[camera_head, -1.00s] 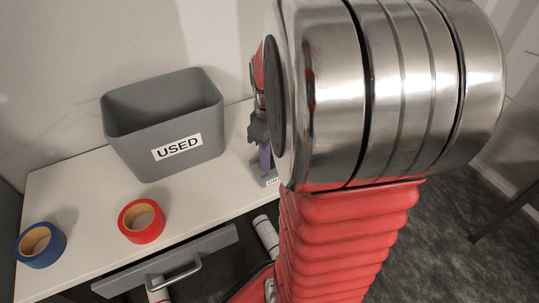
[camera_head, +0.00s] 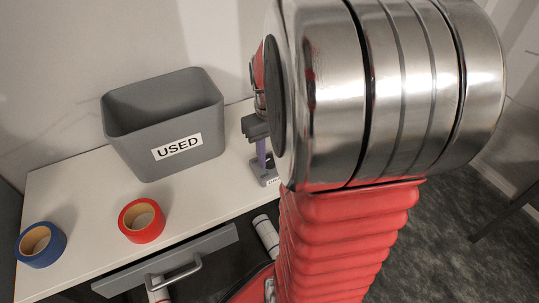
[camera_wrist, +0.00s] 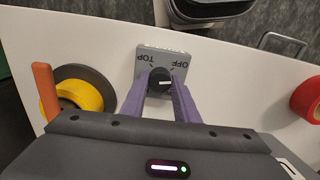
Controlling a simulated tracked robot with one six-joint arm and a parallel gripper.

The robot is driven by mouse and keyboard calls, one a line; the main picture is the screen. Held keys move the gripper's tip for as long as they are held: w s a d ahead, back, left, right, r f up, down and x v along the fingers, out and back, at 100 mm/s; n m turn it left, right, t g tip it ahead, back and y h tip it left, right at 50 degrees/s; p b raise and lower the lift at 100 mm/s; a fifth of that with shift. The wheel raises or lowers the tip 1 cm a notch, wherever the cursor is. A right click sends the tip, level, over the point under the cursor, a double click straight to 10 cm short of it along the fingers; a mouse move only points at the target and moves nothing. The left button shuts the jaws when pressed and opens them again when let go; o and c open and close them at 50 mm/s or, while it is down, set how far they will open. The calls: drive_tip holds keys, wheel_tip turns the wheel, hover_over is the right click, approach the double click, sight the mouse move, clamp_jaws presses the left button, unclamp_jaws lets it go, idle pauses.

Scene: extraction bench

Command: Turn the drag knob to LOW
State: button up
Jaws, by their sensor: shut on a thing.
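The drag knob (camera_wrist: 163,80) is small and black with a white pointer mark, on a grey plate (camera_wrist: 183,52). In the wrist view the plate reads upside down, with TOP at left and OFF at right; the wording on its far edge is too small to read. The pointer mark lies roughly sideways in this view. My gripper (camera_wrist: 160,88) has its purple fingers on either side of the knob and is shut on it. In the head view my gripper (camera_head: 262,155) stands over the plate (camera_head: 265,178), partly hidden by my arm, and the knob is hidden.
A grey bin marked USED (camera_head: 150,140) stands at the back of the white bench (camera_head: 85,185). A red tape roll (camera_head: 141,221) and a blue one (camera_head: 40,245) lie to the left.

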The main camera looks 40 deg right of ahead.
sight(269, 159)
drive_tip(key=m, duration=0.5)
drive_tip(key=shift+a+m, duration=0.1)
drive_tip(key=shift+m, duration=0.2)
drive_tip(key=m, duration=0.5)
drive_tip(key=shift+m, duration=0.4)
drive_tip(key=o, duration=1.1)
drive_tip(key=shift+c, duration=0.2)
drive_tip(key=shift+r, duration=0.15)
wheel_tip(269, 159, up, 14)
drive_tip(key=shift+f, duration=0.25)
